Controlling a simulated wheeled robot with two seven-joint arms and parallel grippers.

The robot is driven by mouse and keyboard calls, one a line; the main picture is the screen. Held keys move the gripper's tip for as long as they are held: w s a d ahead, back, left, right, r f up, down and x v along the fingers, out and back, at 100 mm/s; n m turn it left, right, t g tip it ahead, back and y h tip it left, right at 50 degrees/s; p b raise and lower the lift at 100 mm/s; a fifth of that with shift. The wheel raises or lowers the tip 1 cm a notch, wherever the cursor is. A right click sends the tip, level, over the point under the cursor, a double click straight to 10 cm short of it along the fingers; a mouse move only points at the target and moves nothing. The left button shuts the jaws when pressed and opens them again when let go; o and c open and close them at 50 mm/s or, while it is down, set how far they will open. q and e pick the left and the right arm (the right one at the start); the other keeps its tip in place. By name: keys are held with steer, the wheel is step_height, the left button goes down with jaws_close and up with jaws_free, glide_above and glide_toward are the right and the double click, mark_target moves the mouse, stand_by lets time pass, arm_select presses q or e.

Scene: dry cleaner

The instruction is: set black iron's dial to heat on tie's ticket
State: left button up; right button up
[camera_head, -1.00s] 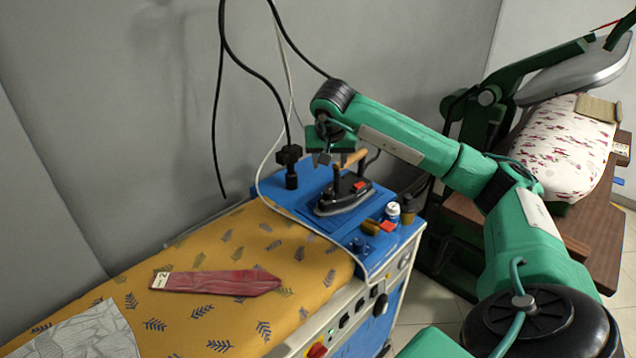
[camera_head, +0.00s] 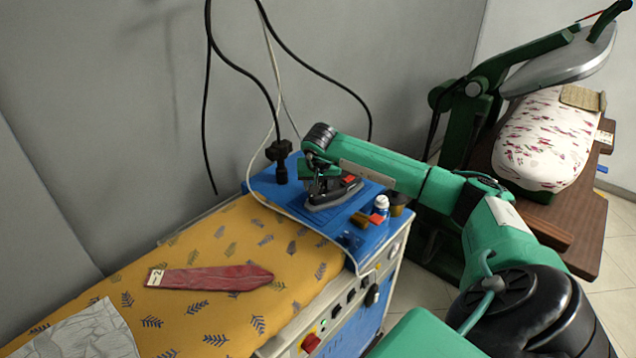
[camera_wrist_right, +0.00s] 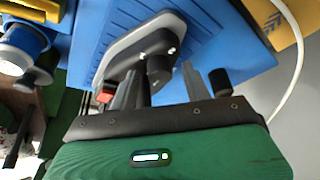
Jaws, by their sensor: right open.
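The black iron (camera_head: 345,188) with a grey soleplate sits on the blue end of the ironing table; my right gripper (camera_head: 318,192) is low over it and hides its handle. In the right wrist view my right gripper (camera_wrist_right: 160,72) is open, its fingers on either side of a short dark cylinder (camera_wrist_right: 159,71) on the iron (camera_wrist_right: 150,45). I cannot tell whether they touch it, and no dial marks are readable. The red tie (camera_head: 215,278) lies on the yellow cover, with a pale ticket (camera_head: 156,277) at its left end bearing a mark like a 2. My left gripper is out of view.
A white-capped bottle (camera_head: 381,205) and small items stand right of the iron. A dark post (camera_head: 281,160) and hanging cables are behind it. A grey cloth (camera_head: 75,335) lies at lower left. A green press (camera_head: 545,140) stands at right.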

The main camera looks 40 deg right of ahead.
steer(key=shift+c, duration=0.4)
steer(key=c, duration=0.9)
